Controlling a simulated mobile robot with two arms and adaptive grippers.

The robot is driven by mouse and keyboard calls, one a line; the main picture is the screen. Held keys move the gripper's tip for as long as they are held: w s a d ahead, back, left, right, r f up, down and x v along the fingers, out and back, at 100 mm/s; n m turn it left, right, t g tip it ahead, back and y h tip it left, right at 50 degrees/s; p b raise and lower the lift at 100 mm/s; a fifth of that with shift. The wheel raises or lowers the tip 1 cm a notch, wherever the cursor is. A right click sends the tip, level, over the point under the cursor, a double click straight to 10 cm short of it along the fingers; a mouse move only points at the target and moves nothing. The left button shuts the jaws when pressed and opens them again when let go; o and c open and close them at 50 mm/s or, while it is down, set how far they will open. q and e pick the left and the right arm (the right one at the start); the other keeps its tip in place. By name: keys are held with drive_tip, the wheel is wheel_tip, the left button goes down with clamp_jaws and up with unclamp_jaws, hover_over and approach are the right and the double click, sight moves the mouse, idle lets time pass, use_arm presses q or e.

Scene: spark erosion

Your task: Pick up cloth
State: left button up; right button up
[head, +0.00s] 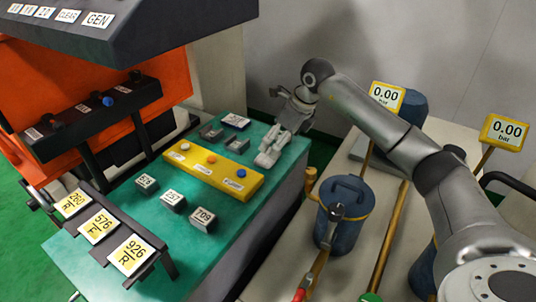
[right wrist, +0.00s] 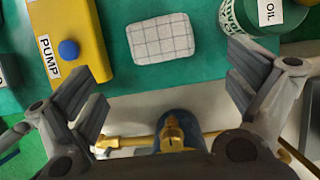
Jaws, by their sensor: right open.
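The cloth (right wrist: 160,38) is a small white rectangle with a dark grid pattern. It lies flat on the green table top (right wrist: 110,12) in the right wrist view. My right gripper (right wrist: 166,82) is open and empty, its fingers spread to either side below the cloth in that view. In the head view my right gripper (head: 270,152) is over the table's right edge, beside the yellow panel. I cannot make out the cloth in the head view; the gripper and arm may cover it. My left gripper is in neither view.
The yellow PUMP panel (right wrist: 68,45) is left of the cloth, and a green oil can (right wrist: 245,22) is right of it. Small labelled blocks (head: 173,200) stand on the table. A blue lidded canister (head: 343,205) and pipes stand beside the table.

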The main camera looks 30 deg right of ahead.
drive_tip(key=shift+w+a+f, duration=0.1)
drive_tip(key=shift+w+f, duration=0.15)
drive_tip(key=shift+f, duration=0.45)
drive_tip(key=p+x, duration=0.1)
drive_tip(key=x, duration=0.3)
drive_tip(key=shift+f+p, duration=0.2)
drive_tip(key=shift+p, duration=0.2)
drive_tip(key=shift+w+f, duration=0.15)
drive_tip(key=shift+f, duration=0.2)
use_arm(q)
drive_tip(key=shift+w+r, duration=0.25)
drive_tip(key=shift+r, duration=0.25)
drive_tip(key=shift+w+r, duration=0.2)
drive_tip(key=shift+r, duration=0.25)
use_arm(e)
drive_tip(key=shift+c, duration=0.4)
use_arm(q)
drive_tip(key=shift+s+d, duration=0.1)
use_arm(e)
drive_tip(key=c, duration=0.9)
